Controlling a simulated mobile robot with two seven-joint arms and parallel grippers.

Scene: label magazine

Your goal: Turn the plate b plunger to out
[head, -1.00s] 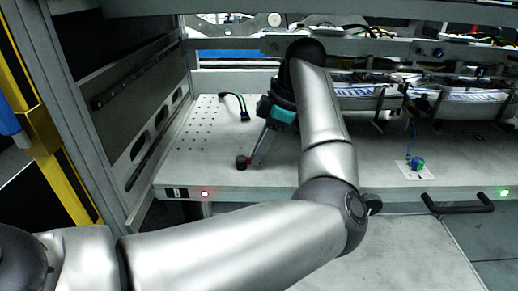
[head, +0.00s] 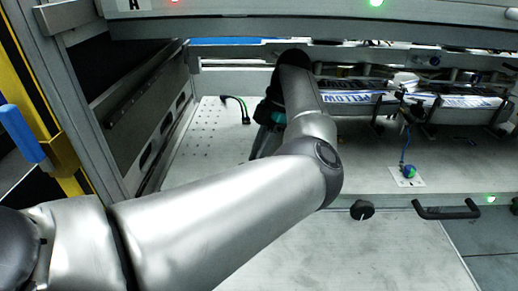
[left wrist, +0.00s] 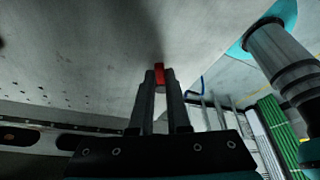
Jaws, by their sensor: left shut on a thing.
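My left gripper shows in the left wrist view (left wrist: 159,85), its two dark fingers shut on a small red piece (left wrist: 159,72). In the head view only the teal and black part of this gripper shows over the left of the lower plate (head: 330,187); its fingertips and the red piece are hidden behind my silver arm. A round black knob (head: 362,210), which looks like a plunger, sits at the lower plate's front edge, apart from the gripper and just right of my elbow. I cannot tell its turned position. My right gripper is not in view.
A black handle (head: 446,211) is right of the knob. A blue-green knob (head: 409,170) with a cable stands on the plate, in front of label trays (head: 455,112). The upper plate marked A (head: 250,28) crosses the top.

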